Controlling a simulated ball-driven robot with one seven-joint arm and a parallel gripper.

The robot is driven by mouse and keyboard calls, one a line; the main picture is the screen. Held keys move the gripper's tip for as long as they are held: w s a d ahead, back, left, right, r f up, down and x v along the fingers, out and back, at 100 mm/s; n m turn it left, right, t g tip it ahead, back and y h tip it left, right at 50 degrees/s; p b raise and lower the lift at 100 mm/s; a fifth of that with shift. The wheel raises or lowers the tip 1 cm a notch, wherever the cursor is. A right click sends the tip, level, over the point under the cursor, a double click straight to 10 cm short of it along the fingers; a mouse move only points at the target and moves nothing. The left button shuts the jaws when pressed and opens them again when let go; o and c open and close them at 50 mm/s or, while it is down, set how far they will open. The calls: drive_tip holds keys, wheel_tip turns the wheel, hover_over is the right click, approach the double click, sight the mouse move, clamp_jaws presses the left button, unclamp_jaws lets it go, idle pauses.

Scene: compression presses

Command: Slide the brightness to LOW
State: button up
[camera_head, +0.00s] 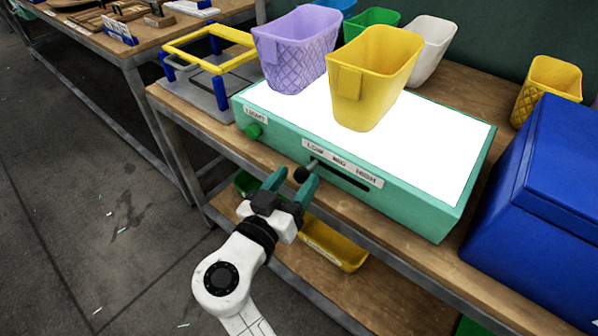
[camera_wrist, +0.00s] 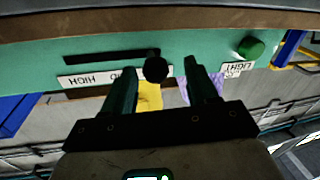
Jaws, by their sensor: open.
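The teal light box (camera_head: 450,224) with a glowing white top stands on the workbench. On its front, a black round slider knob (camera_head: 302,174) sits at the left end of a dark slot (camera_head: 345,174), under the LOW end of the LOW MID HIGH label (camera_head: 342,163). My gripper (camera_head: 291,186) is open at the knob, its teal fingers on either side. In the wrist view, upside down, the knob (camera_wrist: 155,69) shows between the two fingertips at the slot's right end. I cannot tell whether a finger touches it. The label's LOW word is hidden there.
A green button (camera_head: 253,131) under a LIGHT label is left of the slot. Purple (camera_head: 296,50) and yellow (camera_head: 372,75) bins stand on the box top. A blue box (camera_head: 545,200) stands close on the right. A yellow bin (camera_head: 335,243) sits on the shelf below.

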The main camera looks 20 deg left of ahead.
drive_tip(key=s+a, duration=0.1)
drive_tip(key=s, duration=0.7)
drive_tip(key=shift+a, duration=0.15)
